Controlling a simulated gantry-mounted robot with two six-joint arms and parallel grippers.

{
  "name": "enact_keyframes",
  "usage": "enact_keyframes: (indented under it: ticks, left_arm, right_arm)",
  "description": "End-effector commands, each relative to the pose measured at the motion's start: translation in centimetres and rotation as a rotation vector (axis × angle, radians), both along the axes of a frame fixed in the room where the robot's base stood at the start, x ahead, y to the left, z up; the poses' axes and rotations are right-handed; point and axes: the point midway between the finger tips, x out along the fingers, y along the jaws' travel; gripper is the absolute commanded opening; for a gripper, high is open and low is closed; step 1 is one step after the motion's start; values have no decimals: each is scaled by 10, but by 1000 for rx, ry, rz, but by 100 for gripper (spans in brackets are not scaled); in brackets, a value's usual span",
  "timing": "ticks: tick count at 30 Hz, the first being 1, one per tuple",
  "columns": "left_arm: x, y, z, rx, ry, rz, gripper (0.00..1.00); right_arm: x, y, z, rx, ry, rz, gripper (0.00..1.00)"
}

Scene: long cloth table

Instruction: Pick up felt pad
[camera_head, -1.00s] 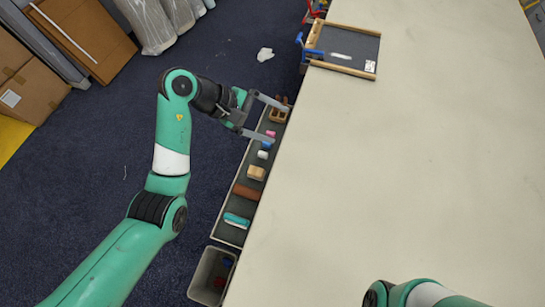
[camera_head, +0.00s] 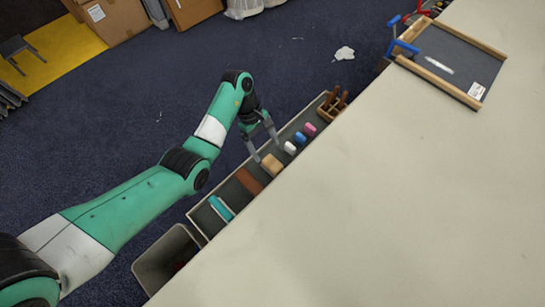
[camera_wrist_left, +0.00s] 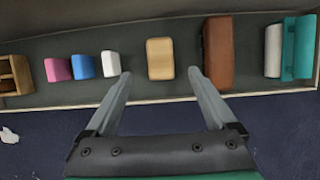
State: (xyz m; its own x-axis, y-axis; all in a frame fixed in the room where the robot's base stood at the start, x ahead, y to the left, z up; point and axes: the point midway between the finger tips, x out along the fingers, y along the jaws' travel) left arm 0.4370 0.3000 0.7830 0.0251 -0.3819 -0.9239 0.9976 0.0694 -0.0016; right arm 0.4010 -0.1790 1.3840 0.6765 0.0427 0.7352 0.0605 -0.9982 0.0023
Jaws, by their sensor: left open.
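No object is labelled as the felt pad, and I cannot tell for sure which one it is. A tan block (camera_head: 271,165) lies in the long grey tray (camera_head: 194,216) beside the table; it also shows in the left wrist view (camera_wrist_left: 160,58). My left gripper (camera_head: 267,151) is open and empty over the tray. In the left wrist view its fingertips (camera_wrist_left: 160,73) point at the tan block, one towards each side, with gaps visible. Whether they are at its height is unclear. My right gripper is out of view.
On one side of the tan block lie white (camera_wrist_left: 110,64), blue (camera_wrist_left: 83,66) and pink (camera_wrist_left: 58,69) blocks and a slotted wooden holder (camera_wrist_left: 14,75). On the other are a brown block (camera_wrist_left: 218,53) and a teal item (camera_wrist_left: 298,48). A bin (camera_head: 165,259) stands near the tray's end.

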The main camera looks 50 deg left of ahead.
Motion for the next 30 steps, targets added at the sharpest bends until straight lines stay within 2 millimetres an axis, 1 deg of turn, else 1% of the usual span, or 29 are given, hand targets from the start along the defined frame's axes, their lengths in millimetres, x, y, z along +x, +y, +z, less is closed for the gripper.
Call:
enact_keyframes:
  ticks: [1,3,8,10,15,18,25,26,30]
  left_arm:
    - [0,-5,-13,0,1,-2,90]
    - [1,-8,-20,0,0,-1,90]
    - [1,-9,-23,0,0,-1,90]
    - [0,-11,-29,0,1,-1,90]
    - [-1,-19,-59,0,1,-3,90]
    - [-1,-25,-70,1,0,-2,90]
    - [0,-26,-70,1,-1,-1,90]
    - [0,-26,-70,1,-1,-1,86]
    - [0,-26,-70,1,-1,-1,61]
  right_arm:
    - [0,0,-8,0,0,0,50]
    - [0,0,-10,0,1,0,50]
    - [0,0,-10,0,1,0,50]
    - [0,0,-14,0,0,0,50]
    - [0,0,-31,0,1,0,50]
    - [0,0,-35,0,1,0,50]
    - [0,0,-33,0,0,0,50]
    - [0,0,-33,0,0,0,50]
    - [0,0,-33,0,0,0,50]
